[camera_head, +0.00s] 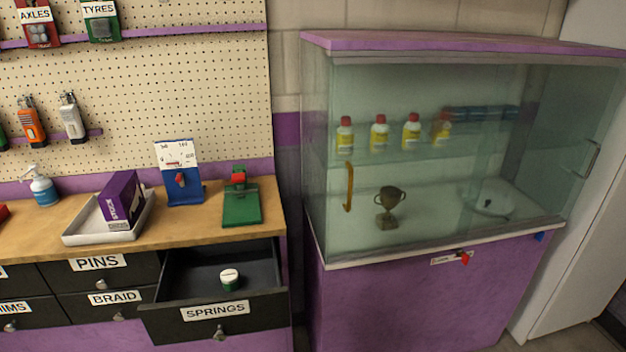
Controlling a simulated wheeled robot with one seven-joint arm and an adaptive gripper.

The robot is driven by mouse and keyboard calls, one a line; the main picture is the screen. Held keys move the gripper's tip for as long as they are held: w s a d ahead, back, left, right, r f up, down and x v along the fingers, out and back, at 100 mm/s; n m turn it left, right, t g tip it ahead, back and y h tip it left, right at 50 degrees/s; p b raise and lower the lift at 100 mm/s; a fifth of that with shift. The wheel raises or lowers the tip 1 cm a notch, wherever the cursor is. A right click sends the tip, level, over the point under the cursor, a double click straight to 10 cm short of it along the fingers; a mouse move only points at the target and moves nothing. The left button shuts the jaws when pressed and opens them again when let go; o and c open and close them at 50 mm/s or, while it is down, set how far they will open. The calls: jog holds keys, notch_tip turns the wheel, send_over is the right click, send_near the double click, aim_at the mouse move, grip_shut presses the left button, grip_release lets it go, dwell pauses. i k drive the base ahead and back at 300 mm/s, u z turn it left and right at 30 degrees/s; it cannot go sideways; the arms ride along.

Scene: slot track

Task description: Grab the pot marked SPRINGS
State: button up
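Any marking on the pot itself is too small to read. The pot stands clear of the drawer walls that show. My gripper is not in view.
The wooden counter (190,228) above holds a white tray (90,232) with a purple box, a blue stand and a green device (241,203). Closed drawers marked PINS and BRAID are left. A glass cabinet (415,160) on a purple base stands right.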

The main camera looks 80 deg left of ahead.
aim_at(229, 276)
jog(key=i, duration=1.8)
jog(key=u, duration=4.75)
jog(key=i, duration=1)
jog(key=u, duration=0.2)
jog(key=k, duration=1.05)
